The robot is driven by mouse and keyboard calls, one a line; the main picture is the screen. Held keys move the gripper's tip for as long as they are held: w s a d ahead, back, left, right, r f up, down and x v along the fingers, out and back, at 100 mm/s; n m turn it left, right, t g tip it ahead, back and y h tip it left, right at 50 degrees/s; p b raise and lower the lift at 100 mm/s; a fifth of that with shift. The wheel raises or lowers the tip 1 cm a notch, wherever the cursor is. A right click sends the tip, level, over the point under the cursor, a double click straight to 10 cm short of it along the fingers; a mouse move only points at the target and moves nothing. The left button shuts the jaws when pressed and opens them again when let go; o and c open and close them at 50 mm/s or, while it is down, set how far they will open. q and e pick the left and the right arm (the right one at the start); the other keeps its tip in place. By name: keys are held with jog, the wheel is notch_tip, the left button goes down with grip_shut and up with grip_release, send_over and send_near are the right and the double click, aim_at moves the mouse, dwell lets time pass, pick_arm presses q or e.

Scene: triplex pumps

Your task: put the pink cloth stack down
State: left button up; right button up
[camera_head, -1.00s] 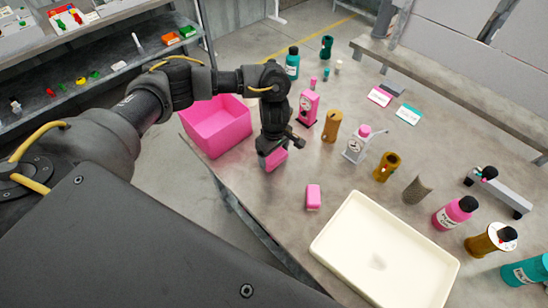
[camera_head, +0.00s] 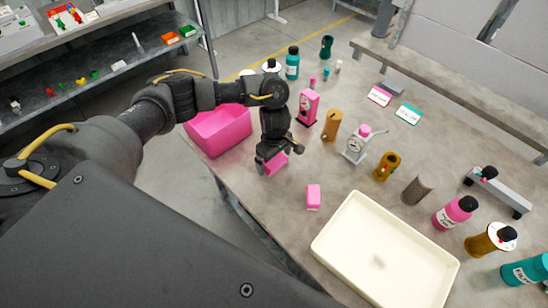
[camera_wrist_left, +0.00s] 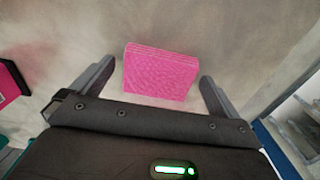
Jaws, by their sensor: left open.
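The pink cloth stack (camera_head: 277,164) is on the table near its left edge, partly hidden by my left gripper in the head view. My left gripper (camera_head: 281,156) is open above and around it. In the left wrist view the layered pink stack (camera_wrist_left: 160,72) sits between the two spread fingers of the gripper (camera_wrist_left: 158,76), with a gap on each side. My right gripper is not in view.
A pink bin (camera_head: 220,132) stands left of the gripper. A smaller pink block (camera_head: 313,196) lies to the right, and a cream tray (camera_head: 335,248) sits in front. Bottles, a pink dispenser (camera_head: 308,107) and brown cylinders stand farther right.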

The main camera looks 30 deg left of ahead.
aim_at(274, 160)
pick_arm(q)
jog(key=shift+r+p, duration=0.35)
jog(key=shift+r, duration=0.05)
notch_tip(274, 160, up, 12)
jog(key=b, duration=0.1)
jog(key=shift+f, duration=0.2)
